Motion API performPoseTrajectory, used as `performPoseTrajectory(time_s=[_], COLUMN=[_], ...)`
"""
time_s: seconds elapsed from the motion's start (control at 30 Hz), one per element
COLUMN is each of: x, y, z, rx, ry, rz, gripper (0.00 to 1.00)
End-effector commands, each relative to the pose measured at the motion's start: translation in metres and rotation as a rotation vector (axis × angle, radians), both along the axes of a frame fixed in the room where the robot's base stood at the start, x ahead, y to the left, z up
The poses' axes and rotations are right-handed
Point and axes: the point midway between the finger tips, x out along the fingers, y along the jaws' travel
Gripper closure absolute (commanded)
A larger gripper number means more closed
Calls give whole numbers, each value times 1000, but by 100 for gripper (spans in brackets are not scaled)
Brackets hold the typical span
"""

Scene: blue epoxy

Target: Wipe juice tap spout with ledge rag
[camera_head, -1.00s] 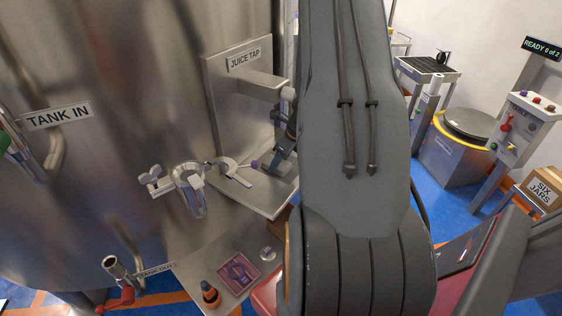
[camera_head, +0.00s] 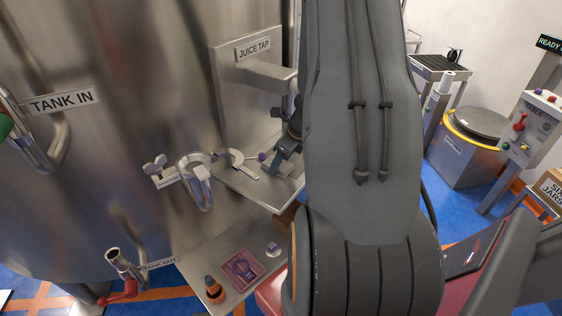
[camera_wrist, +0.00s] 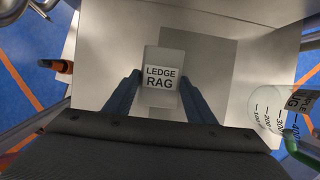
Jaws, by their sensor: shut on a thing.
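The ledge rag (camera_wrist: 163,78), a pale grey piece with a printed label, lies between the two dark fingers of my gripper (camera_wrist: 161,92) in the wrist view. The gripper is shut on it. In the head view my gripper (camera_head: 284,158) is low over the metal ledge (camera_head: 246,186), below the tap. I cannot tell whether the rag touches the ledge. The juice tap (camera_head: 263,74) sticks out from its labelled plate above the ledge. Its outer end and spout are mostly hidden by my arm.
A clear marked jug (camera_wrist: 280,112) is close at the right in the wrist view. A lower shelf (camera_head: 205,255) carries an orange-black bottle (camera_head: 214,289) and a purple tray (camera_head: 242,268).

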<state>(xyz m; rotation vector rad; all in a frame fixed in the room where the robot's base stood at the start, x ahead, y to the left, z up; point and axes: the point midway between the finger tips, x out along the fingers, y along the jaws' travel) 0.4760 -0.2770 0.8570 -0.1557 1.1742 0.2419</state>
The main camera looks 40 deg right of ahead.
Motion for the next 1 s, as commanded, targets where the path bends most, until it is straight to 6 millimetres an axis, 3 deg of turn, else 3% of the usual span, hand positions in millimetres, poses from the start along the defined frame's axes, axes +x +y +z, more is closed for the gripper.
performPoseTrajectory(time_s=[0.6,1.0], x=[1,2], y=[-1,-2], z=[55,59], rx=[-3,-3], ry=[-4,-4], rz=[-1,-1], gripper=[68,68])
